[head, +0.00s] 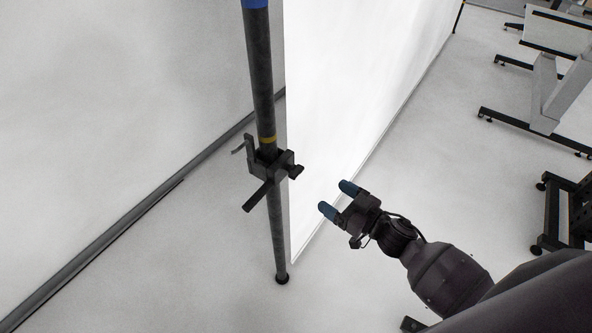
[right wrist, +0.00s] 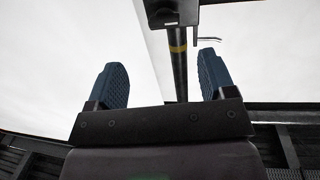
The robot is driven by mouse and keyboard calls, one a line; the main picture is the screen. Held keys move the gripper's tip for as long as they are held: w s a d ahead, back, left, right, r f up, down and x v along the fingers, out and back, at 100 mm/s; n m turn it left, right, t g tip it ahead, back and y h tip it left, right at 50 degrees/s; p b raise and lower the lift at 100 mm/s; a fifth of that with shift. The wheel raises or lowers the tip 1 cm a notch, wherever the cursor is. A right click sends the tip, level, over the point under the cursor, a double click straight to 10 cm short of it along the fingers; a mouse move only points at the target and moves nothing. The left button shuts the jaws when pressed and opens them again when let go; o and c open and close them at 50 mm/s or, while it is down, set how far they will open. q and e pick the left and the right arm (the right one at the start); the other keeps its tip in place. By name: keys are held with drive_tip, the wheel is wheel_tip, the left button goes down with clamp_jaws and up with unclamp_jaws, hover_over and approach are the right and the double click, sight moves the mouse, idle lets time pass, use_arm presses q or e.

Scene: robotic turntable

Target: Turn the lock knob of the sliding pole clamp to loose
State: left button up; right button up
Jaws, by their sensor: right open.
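The sliding pole clamp (head: 268,166) is a dark block around a dark upright pole (head: 260,80), just below a yellow band. It has a hooked piece on its left, a bar slanting down to the left, and a small dark knob-like part (head: 297,171) on its right. I cannot tell the knob's setting. My right gripper (head: 338,200) is open and empty, to the right of the clamp and apart from it. In the right wrist view, its blue fingertips (right wrist: 160,82) stand wide apart, with the pole and part of the clamp (right wrist: 172,13) beyond them. My left gripper is not in view.
A bright white panel (head: 345,80) stands right behind the pole. A grey wall with a dark base rail (head: 130,218) is at the left. Wheeled dark-legged furniture (head: 545,100) stands at the far right. The floor around the pole's foot is clear.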

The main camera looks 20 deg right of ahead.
sight(300, 172)
drive_tip(key=shift+n+g+y, duration=0.6)
drive_tip(key=shift+n+y, duration=0.1)
drive_tip(key=shift+y, duration=0.2)
drive_tip(key=x, duration=0.8)
drive_tip(key=r+x, duration=0.1)
drive_tip(key=x, duration=0.3)
drive_tip(key=shift+w+d+b, duration=0.25)
drive_tip(key=shift+w+b, duration=0.05)
drive_tip(key=shift+w, duration=0.15)
drive_tip(key=c, duration=0.9)
